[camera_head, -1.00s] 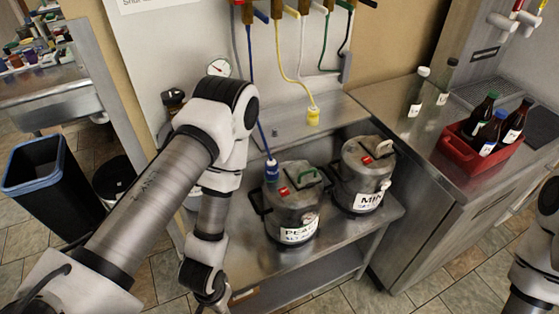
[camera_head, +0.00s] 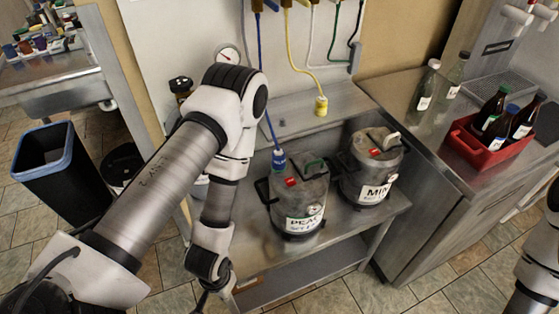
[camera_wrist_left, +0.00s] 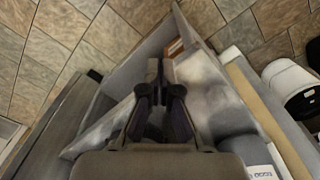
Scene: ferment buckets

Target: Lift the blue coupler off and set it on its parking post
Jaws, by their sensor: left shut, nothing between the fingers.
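The blue coupler (camera_head: 278,158) sits upright at the back left of the lid of the left steel keg (camera_head: 298,200), whose label is only partly legible. A blue hose (camera_head: 268,122) runs up from it to the wall taps. My left gripper (camera_head: 208,298) is low at the bottom edge, in front and left of that keg, well away from the coupler. In the left wrist view its fingers (camera_wrist_left: 158,75) are closed together with nothing between them. I cannot pick out the blue coupler's parking post. My right arm shows at the right edge, its gripper out of frame.
A second keg (camera_head: 371,172) stands close right of the first on the steel bench. A yellow coupler (camera_head: 321,105) hangs or sits behind them; I cannot tell which. A red crate (camera_head: 487,148) with bottles is on the right counter. A black bin (camera_head: 62,172) stands at left.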

